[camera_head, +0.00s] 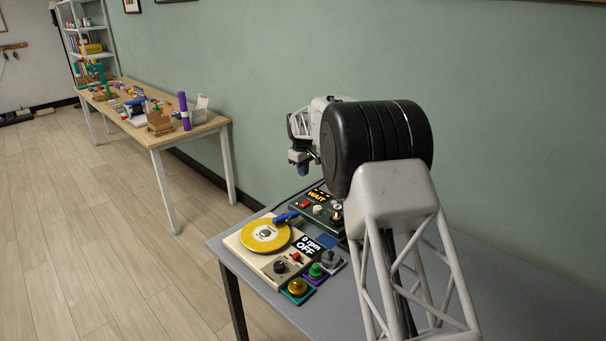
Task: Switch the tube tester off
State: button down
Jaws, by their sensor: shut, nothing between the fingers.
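The tube tester appears to be the dark green box (325,222) on the grey table, behind the record player. Its display (318,196) reads "WAIT" in orange letters. A red switch (304,205) and a pale knob (317,210) show on its top. The switch is too small to tell its position. Its right side is partly hidden by my arm. My gripper (303,170) hangs above the back of the tester, apart from it, and is shut and empty. Its fingertips are small and dark in this view.
A record player (237,240) with a yellow disc stands in front, its display reading "0 rpm OFF". Several small knob blocks (316,272) sit beside it. The grey table (500,285) is clear at right. A green wall (270,70) stands behind. A cluttered wooden table (160,135) is farther left.

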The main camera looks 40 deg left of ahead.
aim_at(304, 205)
jog(key=shift+w+a+t, duration=0.1)
jog(key=shift+w+t, duration=0.05)
jog(key=shift+t, duration=0.25)
dwell(0.5)
jog(key=shift+f, duration=0.1)
jog(key=shift+w+f, duration=0.3)
jog(key=shift+f, duration=1.95)
jog(key=shift+w+f, duration=0.25)
jog(key=shift+f, duration=2.05)
jog(key=shift+w+f, duration=0.3)
jog(key=shift+f, duration=1.95)
jog(key=shift+w+f+g, duration=0.15)
jog(key=shift+f+g, duration=0.15)
jog(key=shift+g, duration=0.1)
jog(key=shift+f, duration=0.1)
jog(key=shift+s, duration=0.85)
